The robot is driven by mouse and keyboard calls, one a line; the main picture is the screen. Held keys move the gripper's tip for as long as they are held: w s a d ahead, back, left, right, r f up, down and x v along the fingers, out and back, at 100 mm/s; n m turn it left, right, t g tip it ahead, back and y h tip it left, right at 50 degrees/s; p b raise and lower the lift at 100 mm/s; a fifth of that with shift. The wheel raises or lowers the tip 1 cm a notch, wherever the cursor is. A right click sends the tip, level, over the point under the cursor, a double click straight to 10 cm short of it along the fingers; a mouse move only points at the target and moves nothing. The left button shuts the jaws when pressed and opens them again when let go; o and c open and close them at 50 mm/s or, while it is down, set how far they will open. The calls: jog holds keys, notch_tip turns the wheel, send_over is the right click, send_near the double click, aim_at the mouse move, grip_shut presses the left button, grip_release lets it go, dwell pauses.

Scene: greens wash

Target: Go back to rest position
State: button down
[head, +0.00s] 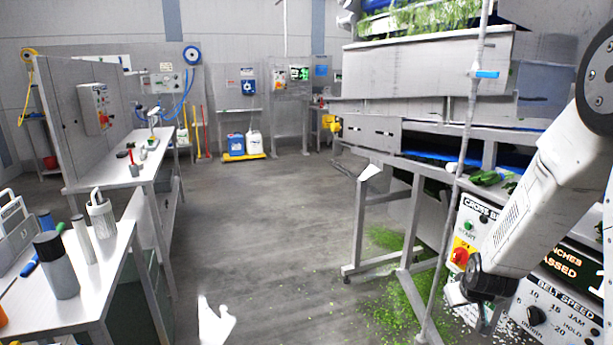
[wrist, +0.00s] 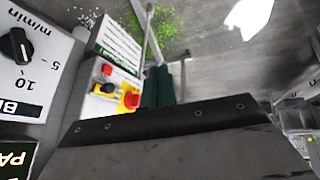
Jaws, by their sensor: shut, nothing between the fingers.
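My gripper (wrist: 160,80) shows in the wrist view as two dark green fingers side by side, closed together with nothing between them. It points toward the floor beside the machine's control panel. In the head view my arm reaches down across the right side, in front of the control panel (head: 469,228). I cannot make out the fingers in that view. In the wrist view a red and yellow stop switch (wrist: 131,99) and a speed knob (wrist: 15,45) lie left of the fingers.
A belt machine (head: 430,75) with greens on top stands at right, with green scraps (head: 398,285) on the floor under it. A thin upright pole (head: 462,150) stands close to my arm. A bench with bottles (head: 100,245) is at left. The middle floor (head: 270,220) is clear.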

jog(key=s+a+r+g, duration=0.1)
jog(key=s+a+r, duration=0.3)
jog(key=s+r, duration=0.4)
jog(key=s+a+r+g+y, duration=0.1)
jog(key=s+a+r, duration=0.3)
jog(key=s+r, duration=0.4)
jog(key=s+a+r+m+g, duration=0.1)
jog(key=s+a+r, duration=0.4)
jog(key=s, duration=1.1)
notch_tip(320, 180, up, 4)
jog(key=shift+s+f+g+y, duration=0.1)
jog(key=shift+s+g+y, duration=0.25)
jog(key=shift+g, duration=0.55)
